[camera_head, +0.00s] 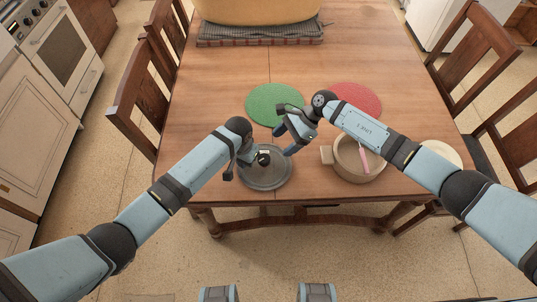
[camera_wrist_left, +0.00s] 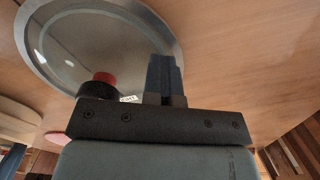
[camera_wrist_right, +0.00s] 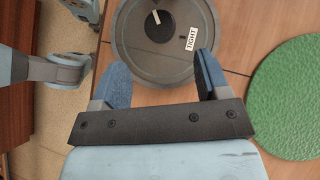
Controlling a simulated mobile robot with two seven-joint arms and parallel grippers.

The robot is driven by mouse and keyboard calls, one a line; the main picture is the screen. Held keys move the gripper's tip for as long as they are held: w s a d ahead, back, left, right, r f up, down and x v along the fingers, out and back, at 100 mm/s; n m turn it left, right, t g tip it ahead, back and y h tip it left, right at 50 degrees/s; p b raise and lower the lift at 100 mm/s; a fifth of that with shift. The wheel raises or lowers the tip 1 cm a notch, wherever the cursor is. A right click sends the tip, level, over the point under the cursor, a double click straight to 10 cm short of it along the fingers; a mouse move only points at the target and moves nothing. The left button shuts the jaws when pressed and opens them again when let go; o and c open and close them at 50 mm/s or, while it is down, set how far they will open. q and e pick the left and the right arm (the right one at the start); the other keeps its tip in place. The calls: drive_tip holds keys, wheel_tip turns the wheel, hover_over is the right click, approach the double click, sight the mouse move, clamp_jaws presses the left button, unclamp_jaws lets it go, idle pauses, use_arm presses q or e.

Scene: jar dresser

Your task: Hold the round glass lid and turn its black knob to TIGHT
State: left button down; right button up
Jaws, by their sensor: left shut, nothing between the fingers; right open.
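The round glass lid (camera_head: 277,181) lies flat on the table near its front edge. Its black knob (camera_head: 263,157) stands at its centre. In the right wrist view a white mark on the knob (camera_wrist_right: 160,27) points up and away from the TIGHT label (camera_wrist_right: 190,39) on the lid (camera_wrist_right: 143,58). In the left wrist view the knob (camera_wrist_left: 97,91) shows a red part. My left gripper (camera_head: 230,172) is shut and empty by the lid's left edge; its fingers (camera_wrist_left: 163,75) overlap the rim in view, contact unclear. My right gripper (camera_head: 287,146) is open and empty, right of the knob.
A beige pot (camera_head: 357,174) with a pink-handled utensil stands right of the lid. A green round mat (camera_head: 265,102) and a red one (camera_head: 360,96) lie behind. A basket on a dark cloth (camera_head: 260,36) is at the back.

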sight(267, 157)
drive_tip(key=x, duration=0.7)
drive_tip(key=shift+a+f, duration=0.15)
drive_tip(key=c, duration=0.9)
